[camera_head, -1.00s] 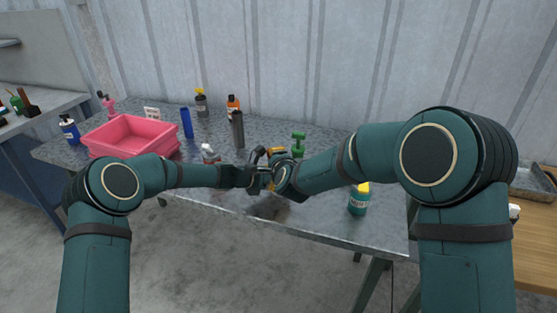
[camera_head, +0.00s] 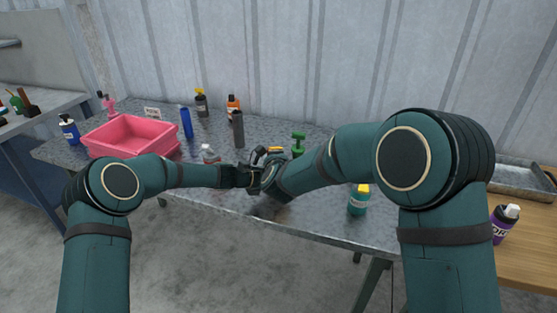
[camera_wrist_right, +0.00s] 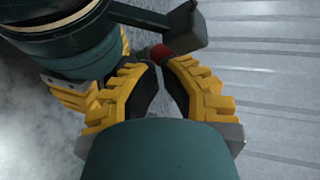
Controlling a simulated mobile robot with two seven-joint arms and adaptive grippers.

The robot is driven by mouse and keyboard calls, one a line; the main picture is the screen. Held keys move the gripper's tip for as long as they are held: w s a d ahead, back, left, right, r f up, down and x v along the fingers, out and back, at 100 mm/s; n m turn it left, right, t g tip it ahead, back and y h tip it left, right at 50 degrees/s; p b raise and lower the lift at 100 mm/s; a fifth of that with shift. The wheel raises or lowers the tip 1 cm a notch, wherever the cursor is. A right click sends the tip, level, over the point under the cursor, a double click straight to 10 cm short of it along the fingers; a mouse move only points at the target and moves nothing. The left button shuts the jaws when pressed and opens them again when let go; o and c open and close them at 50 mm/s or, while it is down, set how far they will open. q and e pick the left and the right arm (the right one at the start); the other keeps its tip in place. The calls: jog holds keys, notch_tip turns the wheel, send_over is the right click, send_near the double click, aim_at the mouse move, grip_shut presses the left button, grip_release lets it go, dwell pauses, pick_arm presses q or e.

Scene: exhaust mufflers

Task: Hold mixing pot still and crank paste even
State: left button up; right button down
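In the head view my left gripper (camera_head: 240,176) and right gripper (camera_head: 262,168) meet over the front middle of the table. The arms and grippers cover this spot, so the mixing pot cannot be made out there. In the right wrist view the yellow fingers with dark pads of my right gripper (camera_wrist_right: 161,68) point inward, their tips close together at a small red knob-like piece (camera_wrist_right: 166,53). I cannot tell whether they clamp it. A dark-rimmed teal cylinder (camera_wrist_right: 80,62) fills the upper left, beside yellow finger parts. Whether my left gripper is shut is hidden.
A pink bin (camera_head: 130,135) stands at the table's left. Several bottles stand behind the grippers, with a green dumbbell-shaped item (camera_head: 298,143). A purple bottle (camera_head: 503,223) stands on the wooden table.

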jog(key=shift+d, duration=0.15)
dwell(0.8)
jog(key=shift+s+d, duration=0.3)
jog(key=shift+d, duration=0.4)
jog(key=d+f+v, duration=0.1)
jog(key=d+v, duration=0.1)
jog(key=v, duration=1.1)
jog(key=shift+s+r, duration=0.15)
jog(key=shift+s, duration=0.15)
jog(key=shift+d, duration=0.1)
pick_arm(q)
jog(key=o, duration=1.3)
jog(key=shift+o, duration=0.2)
